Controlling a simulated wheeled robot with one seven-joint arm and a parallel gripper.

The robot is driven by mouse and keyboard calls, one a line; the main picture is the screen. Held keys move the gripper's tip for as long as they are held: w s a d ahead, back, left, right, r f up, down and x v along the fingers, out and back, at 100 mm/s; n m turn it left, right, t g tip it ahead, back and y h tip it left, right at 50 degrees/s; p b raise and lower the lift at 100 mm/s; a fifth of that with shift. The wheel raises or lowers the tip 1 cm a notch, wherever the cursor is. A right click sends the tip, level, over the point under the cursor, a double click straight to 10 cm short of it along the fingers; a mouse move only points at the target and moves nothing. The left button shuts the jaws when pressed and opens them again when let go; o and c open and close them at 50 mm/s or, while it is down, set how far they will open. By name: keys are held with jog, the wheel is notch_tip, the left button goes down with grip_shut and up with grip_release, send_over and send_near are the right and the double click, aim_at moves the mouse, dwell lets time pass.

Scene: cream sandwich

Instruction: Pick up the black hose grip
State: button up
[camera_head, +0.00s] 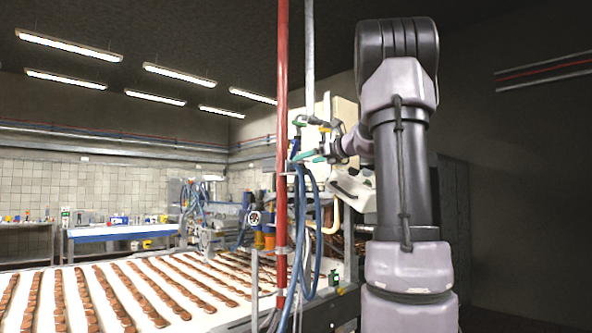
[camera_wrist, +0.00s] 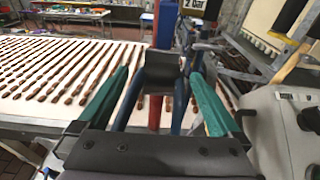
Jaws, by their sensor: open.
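The black hose grip (camera_wrist: 161,72) shows in the wrist view as a dark block in front of the red post (camera_wrist: 155,115), with blue hose (camera_wrist: 130,100) running down from it. My gripper (camera_wrist: 160,76) is open, with one green finger on each side of the grip in the picture. I cannot tell whether the grip is fully between the fingers or a little beyond them. In the head view my gripper (camera_head: 308,156) reaches left to the red post, by the top of the looped blue hose (camera_head: 303,230). The grip is not clear there.
A white conveyor (camera_head: 150,290) with rows of brown biscuits lies left of the post. A grey pipe (camera_head: 309,60) stands close beside it. In the wrist view, a pale machine panel with a black knob (camera_wrist: 308,120) is close on the right.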

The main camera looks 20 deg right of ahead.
aim_at(300, 164)
jog(key=x, duration=0.5)
jog(key=shift+w+d+f, duration=0.15)
jog(key=shift+w+f, duration=0.05)
jog(key=shift+f, duration=0.05)
jog(key=c, duration=1.4)
